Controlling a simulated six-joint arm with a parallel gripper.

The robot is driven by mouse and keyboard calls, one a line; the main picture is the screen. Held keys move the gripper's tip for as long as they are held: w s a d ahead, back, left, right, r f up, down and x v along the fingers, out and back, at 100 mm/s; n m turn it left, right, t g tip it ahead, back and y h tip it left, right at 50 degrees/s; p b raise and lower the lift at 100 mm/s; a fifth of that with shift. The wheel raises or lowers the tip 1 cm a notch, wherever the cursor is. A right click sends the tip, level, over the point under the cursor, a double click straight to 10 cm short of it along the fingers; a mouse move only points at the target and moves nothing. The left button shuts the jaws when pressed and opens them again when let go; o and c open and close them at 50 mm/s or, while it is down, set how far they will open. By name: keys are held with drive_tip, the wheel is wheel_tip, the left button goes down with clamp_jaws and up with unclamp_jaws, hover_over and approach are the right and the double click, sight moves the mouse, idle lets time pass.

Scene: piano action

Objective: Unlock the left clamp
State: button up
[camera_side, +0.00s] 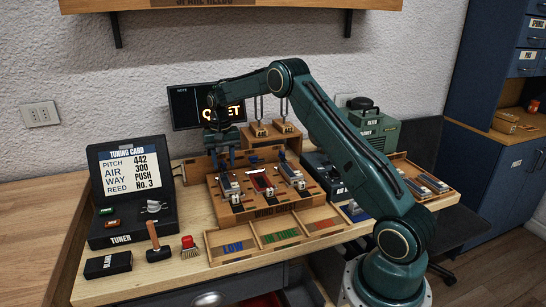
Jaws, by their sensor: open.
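The wooden action board (262,211) stands on the bench, with three slim metal-and-coloured pieces side by side on it. The left piece (231,188) has a pale top and a dark lower end. Small blue parts show near the tops of the pieces; I take the one at the left piece to be the left clamp, but it is too small to tell its lock state. I cannot tell whether a finger touches the clamp.
A wooden tray (211,255) with LOW and other coloured compartments lies in front of the board. A tuner case (132,230), a hammer (156,243), a red brush (189,247) and a black box (107,264) are at the left.

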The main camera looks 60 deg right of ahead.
drive_tip(key=shift+c, duration=0.4)
clamp_jaws()
drive_tip(key=shift+n, duration=0.4)
drive_tip(key=n, duration=0.6)
drive_tip(key=shift+s+d, duration=0.15)
drive_tip(key=shift+d, duration=0.25)
drive_tip(key=n, duration=0.6)
drive_tip(key=shift+d+n, duration=0.4)
drive_tip(key=shift+o, duration=0.4)
unclamp_jaws()
